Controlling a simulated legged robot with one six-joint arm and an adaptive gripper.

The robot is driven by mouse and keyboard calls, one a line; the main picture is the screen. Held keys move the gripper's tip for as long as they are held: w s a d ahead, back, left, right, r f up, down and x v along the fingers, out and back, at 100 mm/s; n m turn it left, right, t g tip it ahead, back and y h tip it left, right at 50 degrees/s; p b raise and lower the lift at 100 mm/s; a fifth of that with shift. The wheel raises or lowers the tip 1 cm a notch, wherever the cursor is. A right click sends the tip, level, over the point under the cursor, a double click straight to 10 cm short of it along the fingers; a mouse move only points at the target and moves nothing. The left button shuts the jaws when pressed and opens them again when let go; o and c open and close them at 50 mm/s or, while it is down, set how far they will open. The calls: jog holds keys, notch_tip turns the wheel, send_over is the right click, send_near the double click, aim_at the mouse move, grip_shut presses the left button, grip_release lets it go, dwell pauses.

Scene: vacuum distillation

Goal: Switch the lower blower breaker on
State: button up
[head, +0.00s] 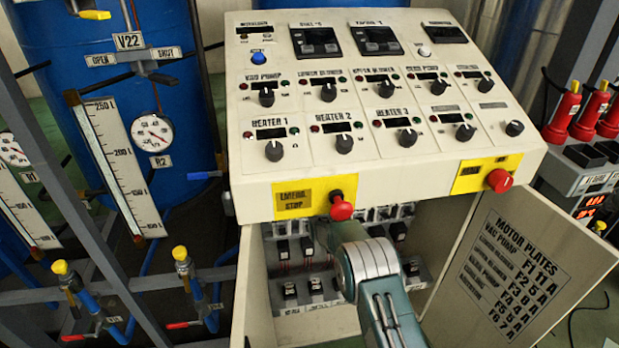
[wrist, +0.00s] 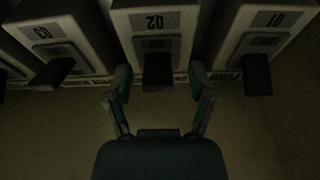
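In the dark wrist view the labels appear upside down. A breaker marked Q2 (wrist: 155,22) is at top centre, and its black lever (wrist: 158,72) points down the picture. My gripper (wrist: 160,80) is open, with one finger on each side of this lever and a visible gap to each. Breaker Q1 (wrist: 265,25) is to the right and breaker Q3 (wrist: 52,45) to the left, each with a black lever. In the head view my arm reaches into the open cabinet (head: 256,320) under the console and hides my gripper and Q2. No label visible here reads lower blower on a breaker.
The sloping console (head: 390,100) overhangs the cabinet, with a red emergency stop button (head: 342,208) close above my arm. The open cabinet door (head: 535,265), with a motor plates list, stands to the right. Pipes and yellow-topped valves (head: 180,254) are at left.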

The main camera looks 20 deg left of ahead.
jog(key=shift+s+d, duration=0.1)
jog(key=shift+d, duration=0.05)
jog(key=v, duration=1.1)
jog(key=shift+s+f, duration=0.25)
jog(key=shift+s, duration=0.05)
